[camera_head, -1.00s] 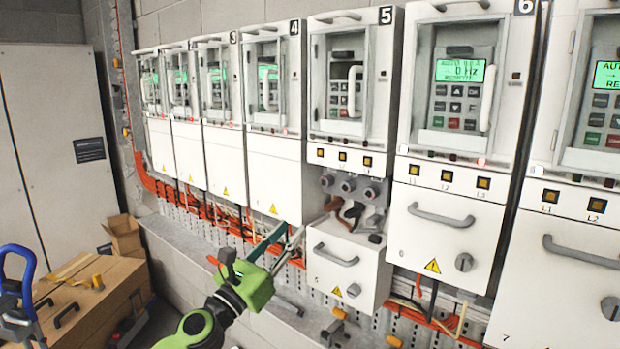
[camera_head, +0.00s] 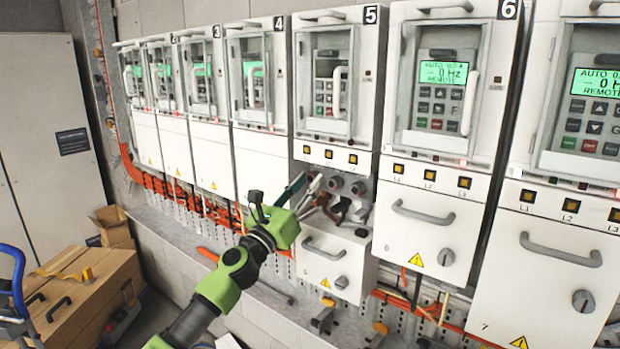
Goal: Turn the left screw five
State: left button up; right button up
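Drive 5 (camera_head: 345,30) is the white cabinet in the middle of the head view; its display is dark. Below it an open terminal bay shows a row of grey round screws: the left screw (camera_head: 309,181), the middle screw (camera_head: 335,183) and the right screw (camera_head: 358,188). My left gripper (camera_head: 312,178) is green with a teal finger and a light grey finger. The fingers are apart, and their tips appear on either side of the left screw, partly hiding it. I cannot tell whether they touch it. My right gripper is not in view.
Brown and dark cable ends (camera_head: 338,209) hang just below the screws. The lowered cover of drive 5 (camera_head: 318,262) has a grey handle. Drive 6's closed cover (camera_head: 425,235) stands to the right. A ledge (camera_head: 180,232) runs below the cabinets; a wooden crate (camera_head: 90,300) stands lower left.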

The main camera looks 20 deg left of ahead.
pick_arm(q)
jog(key=shift+w+d+r, duration=0.15)
jog(key=shift+w+r, duration=0.05)
jog(key=shift+w, duration=0.3)
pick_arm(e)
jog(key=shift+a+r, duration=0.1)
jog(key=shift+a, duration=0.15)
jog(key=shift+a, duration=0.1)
pick_arm(q)
grip_shut()
